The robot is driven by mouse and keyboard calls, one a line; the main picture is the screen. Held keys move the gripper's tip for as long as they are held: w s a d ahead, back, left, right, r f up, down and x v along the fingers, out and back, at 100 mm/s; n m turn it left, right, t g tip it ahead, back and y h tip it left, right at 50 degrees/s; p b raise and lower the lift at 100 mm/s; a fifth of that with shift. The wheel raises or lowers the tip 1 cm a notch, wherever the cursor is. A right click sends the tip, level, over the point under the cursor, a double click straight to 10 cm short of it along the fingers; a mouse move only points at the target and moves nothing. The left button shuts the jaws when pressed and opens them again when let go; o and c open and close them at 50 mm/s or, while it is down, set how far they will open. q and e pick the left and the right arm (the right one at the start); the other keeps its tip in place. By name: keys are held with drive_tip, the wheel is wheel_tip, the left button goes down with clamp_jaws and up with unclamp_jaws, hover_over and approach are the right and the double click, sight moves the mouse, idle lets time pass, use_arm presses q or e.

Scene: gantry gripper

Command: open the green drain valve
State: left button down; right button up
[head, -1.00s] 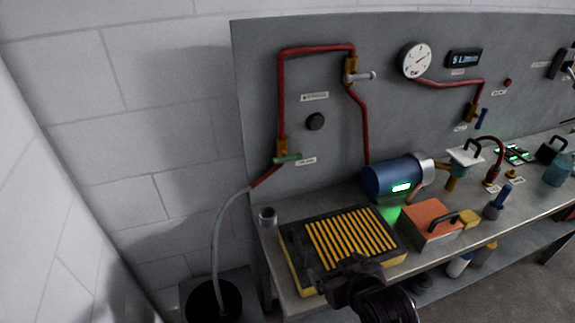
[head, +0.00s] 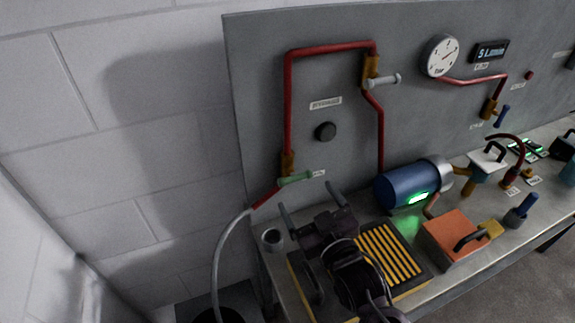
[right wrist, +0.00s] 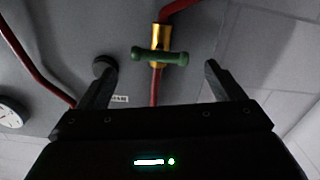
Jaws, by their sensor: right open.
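The green drain valve handle (head: 296,179) sits crosswise on a brass valve body (head: 287,163) at the lower end of the left red pipe. In the right wrist view the green handle (right wrist: 160,57) lies level across the brass body, ahead of and between the fingertips. My right gripper (head: 310,203) is open and empty, just below the handle, fingers pointing up toward the panel. In the right wrist view my right gripper (right wrist: 160,80) shows both fingers spread, apart from the handle. My left gripper is not in view.
A grey-handled valve (head: 385,80) is higher on the same pipe. A black knob (head: 325,131) is right of the drain valve. A yellow-slatted tray (head: 392,255), a blue cylinder (head: 407,187) and an orange box (head: 455,236) stand on the bench. A clear hose (head: 218,255) hangs left.

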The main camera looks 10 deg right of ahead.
sight(296, 178)
drive_tip(key=w, duration=0.1)
drive_tip(key=w+p, duration=0.1)
drive_tip(key=w, duration=0.2)
drive_tip(key=shift+a+r+p, duration=0.4)
drive_tip(key=w, duration=0.2)
drive_tip(key=shift+w+a+f+p, duration=0.25)
drive_tip(key=shift+w+p, duration=0.1)
drive_tip(key=c, duration=0.6)
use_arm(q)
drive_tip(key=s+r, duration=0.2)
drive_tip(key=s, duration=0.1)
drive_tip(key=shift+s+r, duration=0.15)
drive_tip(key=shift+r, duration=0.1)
use_arm(e)
drive_tip(key=shift+c, duration=0.5)
